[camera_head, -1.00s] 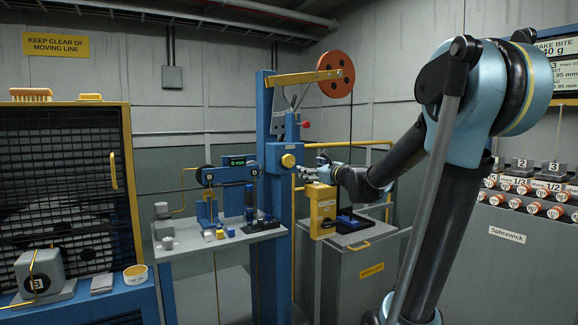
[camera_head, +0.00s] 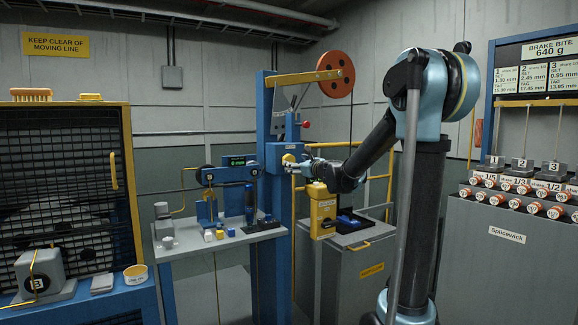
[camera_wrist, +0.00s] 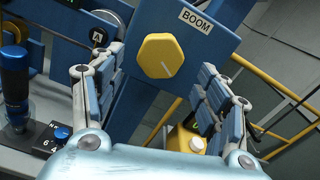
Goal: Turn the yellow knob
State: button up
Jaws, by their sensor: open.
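The yellow knob (camera_wrist: 161,56) is a six-sided knob with a white line, mounted on a blue panel labelled "BOOM" (camera_wrist: 195,22). In the head view the knob (camera_head: 288,160) sits on the blue post (camera_head: 270,215), just left of my gripper (camera_head: 303,167). In the wrist view my gripper (camera_wrist: 160,100) is open, with one finger on each side below the knob. The knob is ahead of the fingers, and nothing is between them. I cannot tell in the head view whether a fingertip touches it.
A side table (camera_head: 230,238) with small blocks and a blue cylinder is left of the post. A yellow rail (camera_head: 375,178) runs behind. A red wheel (camera_head: 336,74) hangs above.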

jog(key=shift+x, duration=3.05)
